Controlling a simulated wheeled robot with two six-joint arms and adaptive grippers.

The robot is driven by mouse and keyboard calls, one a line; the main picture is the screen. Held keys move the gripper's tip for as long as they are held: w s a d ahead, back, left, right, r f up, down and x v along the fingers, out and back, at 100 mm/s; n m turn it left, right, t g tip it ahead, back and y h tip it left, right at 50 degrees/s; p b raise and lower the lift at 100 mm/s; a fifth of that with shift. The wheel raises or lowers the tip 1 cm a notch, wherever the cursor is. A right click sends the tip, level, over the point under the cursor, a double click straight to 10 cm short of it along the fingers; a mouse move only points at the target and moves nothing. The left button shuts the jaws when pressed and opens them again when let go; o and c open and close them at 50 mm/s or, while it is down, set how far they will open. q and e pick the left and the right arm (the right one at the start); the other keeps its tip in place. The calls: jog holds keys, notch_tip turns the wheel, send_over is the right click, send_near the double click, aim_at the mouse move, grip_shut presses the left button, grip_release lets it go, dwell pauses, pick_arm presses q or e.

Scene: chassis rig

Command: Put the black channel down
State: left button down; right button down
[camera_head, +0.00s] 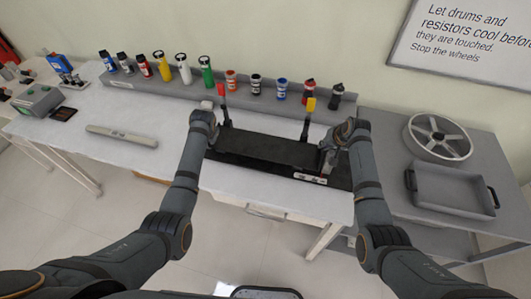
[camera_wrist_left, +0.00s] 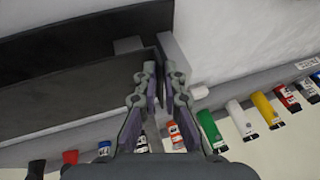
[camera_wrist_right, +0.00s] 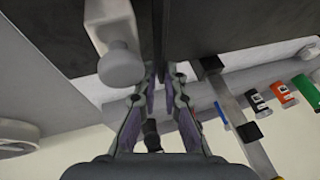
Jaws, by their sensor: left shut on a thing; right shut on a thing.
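The black channel (camera_head: 265,150) is a long dark trough that spans between my two grippers over the white table. My left gripper (camera_head: 211,130) is shut on its left end; in the left wrist view its fingers (camera_wrist_left: 160,75) close on the end of the channel (camera_wrist_left: 70,95). My right gripper (camera_head: 328,150) is shut on its right end; in the right wrist view the fingers (camera_wrist_right: 160,75) meet the dark channel (camera_wrist_right: 215,30). A dark rig base (camera_head: 340,178) shows under and in front of the channel. I cannot tell whether the channel touches it.
A red-tipped post (camera_head: 222,103) and a yellow-tipped post (camera_head: 309,112) stand behind the channel. A grey rack (camera_head: 135,78) with several bottles runs along the back. A light bar (camera_head: 121,135) lies at left. A grey tray (camera_head: 455,190) and a wheel (camera_head: 438,137) are on the right table.

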pick_arm(q)
jog(key=shift+d+f+b, duration=0.1)
jog(key=shift+f+b, duration=0.3)
jog(key=shift+f, duration=0.4)
pick_arm(e)
jog(key=shift+a+f, duration=0.15)
jog(key=shift+f, duration=0.45)
pick_arm(q)
jog(key=c, duration=1.9)
grip_release()
pick_arm(e)
jog(key=c, duration=1.9)
grip_release()
jog(key=shift+w+f, duration=0.1)
pick_arm(q)
jog(key=o, duration=0.4)
pick_arm(e)
jog(key=o, duration=0.4)
pick_arm(q)
jog(key=shift+o, duration=0.2)
jog(key=shift+r, duration=0.1)
pick_arm(e)
jog(key=shift+o, duration=0.2)
pick_arm(q)
jog(key=shift+r, duration=0.15)
pick_arm(e)
jog(key=shift+r, duration=0.2)
